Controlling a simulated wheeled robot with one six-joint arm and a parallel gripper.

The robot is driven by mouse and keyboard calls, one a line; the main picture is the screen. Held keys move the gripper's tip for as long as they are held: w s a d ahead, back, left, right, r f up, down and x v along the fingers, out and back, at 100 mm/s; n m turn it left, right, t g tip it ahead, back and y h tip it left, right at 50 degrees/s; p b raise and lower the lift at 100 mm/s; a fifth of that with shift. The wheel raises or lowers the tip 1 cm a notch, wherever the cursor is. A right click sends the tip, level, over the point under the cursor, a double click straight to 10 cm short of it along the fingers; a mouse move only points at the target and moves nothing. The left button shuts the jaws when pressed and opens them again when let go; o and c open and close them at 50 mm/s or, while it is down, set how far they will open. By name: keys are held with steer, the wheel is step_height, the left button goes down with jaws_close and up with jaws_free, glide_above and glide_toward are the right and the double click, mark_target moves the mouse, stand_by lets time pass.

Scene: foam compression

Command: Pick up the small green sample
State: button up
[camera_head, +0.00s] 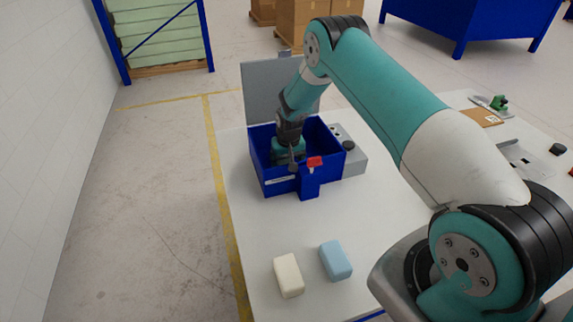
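My gripper (289,160) reaches down into an open blue box (268,182) on the white table. Its fingers are small and partly hidden by the box's front wall, so I cannot tell whether they are open or shut, or whether they hold anything. I cannot make out a small green sample; the inside of the box is mostly hidden by my gripper and the front wall. A cream block (288,275) and a light blue block (336,260) lie side by side near the table's front.
A grey panel (262,92) stands upright behind the box. A green-topped item (499,103) lies far right.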

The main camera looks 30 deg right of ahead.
steer(key=c, duration=1)
steer(key=shift+r, duration=0.1)
